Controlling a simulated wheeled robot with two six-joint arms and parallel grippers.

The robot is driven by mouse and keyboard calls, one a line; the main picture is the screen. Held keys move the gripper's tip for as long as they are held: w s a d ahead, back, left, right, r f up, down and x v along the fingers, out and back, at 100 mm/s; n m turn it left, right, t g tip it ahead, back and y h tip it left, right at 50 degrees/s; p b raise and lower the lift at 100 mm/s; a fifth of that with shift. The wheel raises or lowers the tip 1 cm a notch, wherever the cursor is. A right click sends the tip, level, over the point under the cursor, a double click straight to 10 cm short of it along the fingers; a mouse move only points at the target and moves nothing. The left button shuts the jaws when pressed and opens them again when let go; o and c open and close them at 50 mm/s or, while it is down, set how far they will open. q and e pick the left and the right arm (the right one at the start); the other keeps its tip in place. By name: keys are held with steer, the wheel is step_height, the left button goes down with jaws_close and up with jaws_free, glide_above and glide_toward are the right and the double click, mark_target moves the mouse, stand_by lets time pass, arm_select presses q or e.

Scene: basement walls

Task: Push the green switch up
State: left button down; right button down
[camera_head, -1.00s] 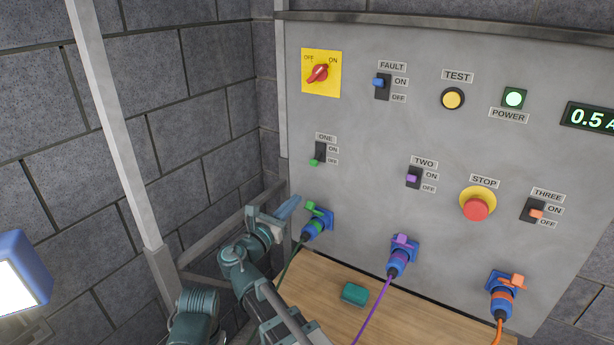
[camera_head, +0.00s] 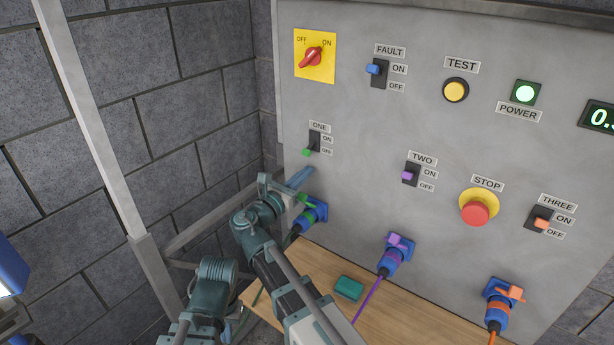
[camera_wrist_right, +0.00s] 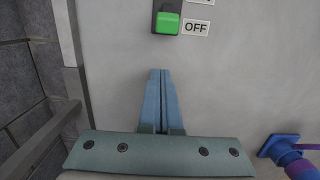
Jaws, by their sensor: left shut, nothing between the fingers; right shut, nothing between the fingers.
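The green switch (camera_head: 308,152) is labelled ONE and sits on the grey panel at the left. Its green knob is at the lower end of the dark slot, beside OFF. My right gripper (camera_head: 304,176) is shut and empty, a little below the switch. Its blue fingers (camera_wrist_right: 157,100) point up toward the panel, below the knob, with a visible gap. Whether they touch the panel is unclear. I cannot see my left gripper.
A blue socket with a green-handled plug (camera_head: 309,216) is just below my right gripper. Other switches, a red STOP button (camera_head: 474,213) and plugs lie to the right. A wooden shelf (camera_head: 317,312) holds a teal block (camera_head: 349,289). A grey post (camera_head: 95,140) stands left.

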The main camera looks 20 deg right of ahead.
arm_select(q)
steer(key=r+p, duration=0.3)
steer(key=shift+w+d+r+p, duration=0.1)
steer(key=shift+d+r+p, duration=0.2)
steer(key=shift+r, duration=0.05)
steer(key=shift+r, duration=0.1)
